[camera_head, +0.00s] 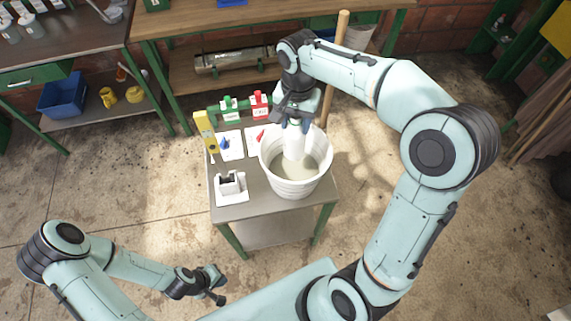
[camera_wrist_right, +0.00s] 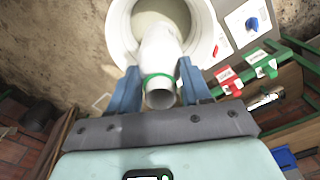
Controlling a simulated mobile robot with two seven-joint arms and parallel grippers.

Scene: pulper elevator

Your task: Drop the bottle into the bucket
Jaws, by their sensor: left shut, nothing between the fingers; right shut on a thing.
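The white bottle (camera_head: 294,146) hangs from my right gripper (camera_head: 297,122) within the bucket's opening in the head view. Its lower end appears inside the rim; I cannot tell whether it touches the bottom. In the right wrist view, the blue fingers of my right gripper (camera_wrist_right: 160,84) are on both sides of the bottle's neck (camera_wrist_right: 157,52), by a green ring. The white bucket (camera_head: 292,191) stands upright on a small table and has a greyish inside; it also shows in the right wrist view (camera_wrist_right: 116,35). My left gripper (camera_head: 213,287) is shut and empty, low at the front left.
The small table (camera_head: 262,208) also holds a white holder (camera_head: 230,183), a yellow device (camera_head: 206,130), and green and red valves (camera_head: 259,100) at its back. A wooden pole (camera_head: 335,60) stands behind the bucket. Workbenches line the back; the left floor is clear.

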